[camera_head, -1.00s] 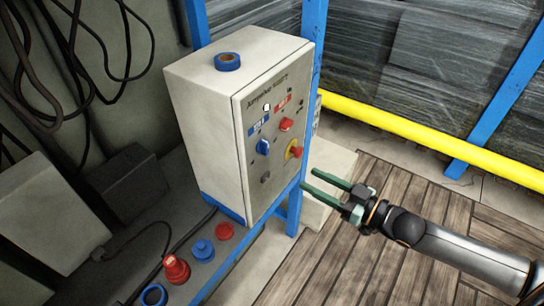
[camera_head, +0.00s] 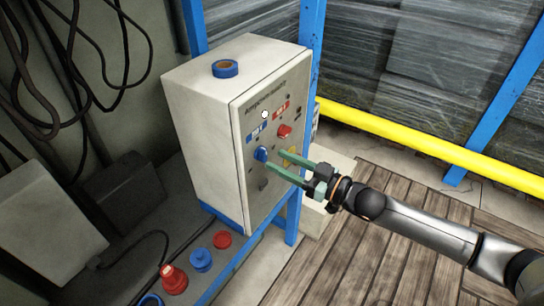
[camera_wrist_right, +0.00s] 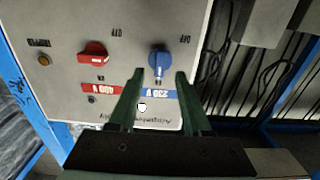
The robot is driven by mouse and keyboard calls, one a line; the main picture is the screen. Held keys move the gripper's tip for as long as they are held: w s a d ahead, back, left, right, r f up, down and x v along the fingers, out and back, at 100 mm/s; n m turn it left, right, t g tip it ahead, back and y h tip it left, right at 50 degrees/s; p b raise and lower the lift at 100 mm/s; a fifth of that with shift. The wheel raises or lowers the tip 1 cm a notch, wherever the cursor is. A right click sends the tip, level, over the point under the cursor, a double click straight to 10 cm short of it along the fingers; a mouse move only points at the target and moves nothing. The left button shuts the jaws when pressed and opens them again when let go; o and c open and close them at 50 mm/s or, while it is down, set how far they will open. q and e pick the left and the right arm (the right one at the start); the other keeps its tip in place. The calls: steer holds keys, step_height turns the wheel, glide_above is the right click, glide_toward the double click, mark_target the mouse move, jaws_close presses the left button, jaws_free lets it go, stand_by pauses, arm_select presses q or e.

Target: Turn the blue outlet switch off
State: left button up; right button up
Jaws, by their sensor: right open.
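The blue outlet switch (camera_head: 262,154) is a blue rotary knob on the front of a pale control box (camera_head: 196,132). In the right wrist view the blue knob (camera_wrist_right: 158,62) has its narrow grip pointing down the picture, towards the blue 230 V label (camera_wrist_right: 158,94). My right gripper (camera_head: 275,161) has two green fingers, open and empty. Its fingertips (camera_wrist_right: 160,73) lie left and right of the knob in the wrist view, close to the panel; I cannot tell if they touch it. My left gripper is not in view.
A red knob (camera_head: 285,131) sits near the blue one, and a yellow-backed control (camera_head: 291,155) is partly hidden behind my fingers. A blue tape roll (camera_head: 225,67) lies on the box. Red and blue plugs (camera_head: 201,260) stand below. A yellow rail (camera_head: 430,146) runs behind.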

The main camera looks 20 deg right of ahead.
mark_target(266, 155)
steer(key=shift+x, duration=1.65)
steer(key=shift+c, duration=0.3)
jaws_close()
